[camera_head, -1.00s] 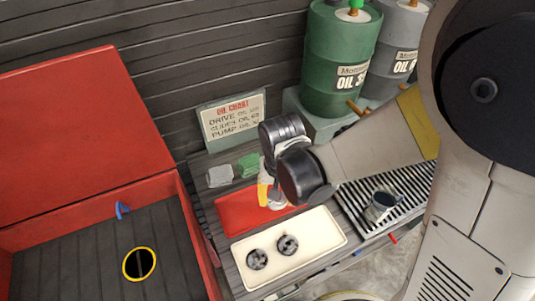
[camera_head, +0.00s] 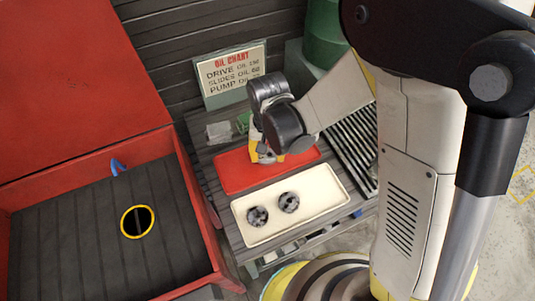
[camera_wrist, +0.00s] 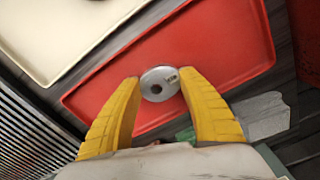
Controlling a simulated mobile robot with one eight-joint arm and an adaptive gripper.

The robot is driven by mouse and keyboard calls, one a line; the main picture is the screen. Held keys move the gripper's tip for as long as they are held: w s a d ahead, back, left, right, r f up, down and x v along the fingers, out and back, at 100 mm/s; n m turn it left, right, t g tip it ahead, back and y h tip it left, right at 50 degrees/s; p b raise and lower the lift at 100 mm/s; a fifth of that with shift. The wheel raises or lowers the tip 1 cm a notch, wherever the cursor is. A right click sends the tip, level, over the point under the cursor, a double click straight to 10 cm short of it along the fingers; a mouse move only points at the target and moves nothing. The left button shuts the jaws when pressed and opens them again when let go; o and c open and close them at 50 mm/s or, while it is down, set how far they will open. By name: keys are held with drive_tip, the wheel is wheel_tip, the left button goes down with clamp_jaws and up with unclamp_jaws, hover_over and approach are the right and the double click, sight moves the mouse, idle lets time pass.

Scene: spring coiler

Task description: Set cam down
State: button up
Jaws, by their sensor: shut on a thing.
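The cam (camera_wrist: 160,84) is a grey metal disc with a small dark hole and a tiny label, seen in the wrist view. The yellow fingers of my gripper (camera_wrist: 160,79) are shut on it from both sides. My gripper (camera_head: 266,153) hides the cam in the head view. The cam is over the red tray (camera_head: 236,178), which also shows in the wrist view (camera_wrist: 222,38). I cannot tell whether the cam touches the tray floor. The rest of the red tray looks empty.
A cream tray (camera_head: 328,194) in front holds two dark round parts (camera_head: 258,216). Grey and green cloths (camera_head: 219,132) lie behind the red tray. An oil chart sign (camera_head: 232,76) stands at the back. A slatted rack (camera_head: 355,145) is right; an open red box (camera_head: 180,215) is left.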

drive_tip(key=o, duration=1.3)
wheel_tip(320, 180, up, 12)
drive_tip(key=p, duration=0.5)
drive_tip(key=s+d+r+t, duration=0.3)
drive_tip(key=d+r, duration=0.4)
drive_tip(key=d, duration=0.3)
drive_tip(key=s+d+r+t, duration=0.3)
drive_tip(key=d+r+t, duration=0.1)
drive_tip(key=d+r, duration=0.4)
drive_tip(key=shift+s+d+r+m, duration=0.2)
drive_tip(key=shift+d+m, duration=0.1)
drive_tip(key=shift+d, duration=0.85)
drive_tip(key=shift+f, duration=0.1)
